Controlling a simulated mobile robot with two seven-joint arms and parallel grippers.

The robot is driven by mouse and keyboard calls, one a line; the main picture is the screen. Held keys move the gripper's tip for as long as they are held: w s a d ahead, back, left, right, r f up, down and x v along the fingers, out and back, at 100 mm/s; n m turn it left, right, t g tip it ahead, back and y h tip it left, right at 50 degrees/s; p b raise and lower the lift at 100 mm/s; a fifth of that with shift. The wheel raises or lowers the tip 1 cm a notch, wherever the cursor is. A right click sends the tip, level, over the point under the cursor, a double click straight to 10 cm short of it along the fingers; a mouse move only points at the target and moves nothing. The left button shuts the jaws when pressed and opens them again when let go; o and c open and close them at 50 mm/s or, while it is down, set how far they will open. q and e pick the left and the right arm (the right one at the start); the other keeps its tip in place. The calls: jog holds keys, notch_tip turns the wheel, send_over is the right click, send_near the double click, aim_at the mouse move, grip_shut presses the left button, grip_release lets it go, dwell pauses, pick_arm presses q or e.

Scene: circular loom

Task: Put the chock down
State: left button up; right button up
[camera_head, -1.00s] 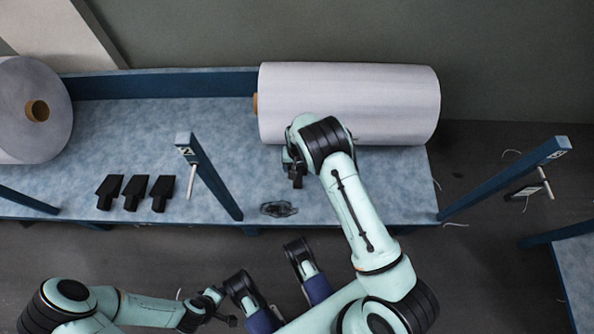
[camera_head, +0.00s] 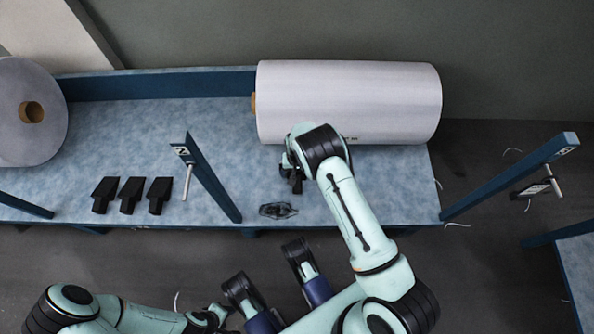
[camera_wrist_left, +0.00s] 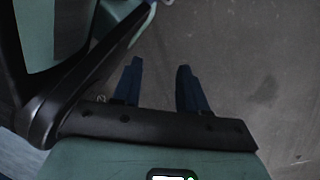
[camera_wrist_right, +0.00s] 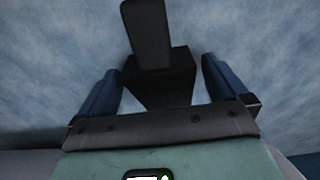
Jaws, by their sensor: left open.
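A black chock (camera_wrist_right: 160,72) is between the two blue fingers of my right gripper (camera_wrist_right: 162,85) in the right wrist view. Narrow strips of blue table show between the chock and the fingers, so the gripper looks open around it. In the head view the right gripper (camera_head: 293,177) is low over the table, in front of the large white roll, with the dark chock partly hidden under it. I cannot tell for certain whether the chock touches the table. My left gripper (camera_wrist_left: 160,85) is open and empty over the dark floor.
The blue table (camera_head: 240,115) bears a large white roll (camera_head: 350,100) and another roll (camera_head: 28,112) at left. Several black chocks, one of them here (camera_head: 131,194), stand in a row. A blue post (camera_head: 212,180) and a dark tangled thing (camera_head: 278,210) are near the front edge.

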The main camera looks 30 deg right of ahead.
notch_tip(320, 180, up, 12)
jog(key=p, duration=0.4)
jog(key=shift+n+t+y, duration=0.3)
jog(key=shift+y, duration=0.1)
jog(key=s+f, duration=0.3)
jog(key=s, duration=0.1)
jog(key=s+a+f, duration=0.1)
jog(key=s+f, duration=0.2)
jog(key=s, duration=0.1)
jog(key=s+a+f, duration=0.1)
jog(key=s+f, duration=0.2)
jog(key=s, duration=0.2)
pick_arm(q)
jog(key=w+d+r+t, duration=0.1)
jog(key=w+r+t, duration=0.1)
jog(key=w+r, duration=0.3)
jog(key=shift+w+r+m+t, duration=0.3)
jog(key=shift+w+t, duration=0.1)
jog(key=shift+w, duration=0.75)
pick_arm(e)
jog(key=s+a+t+y, duration=0.1)
jog(key=s+a+t, duration=0.1)
jog(key=s+a, duration=0.3)
jog(key=s+r, duration=0.1)
jog(key=s, duration=0.3)
jog(key=shift+s+a+n, duration=0.2)
jog(key=shift+a+n, duration=0.15)
jog(key=shift+n, duration=0.05)
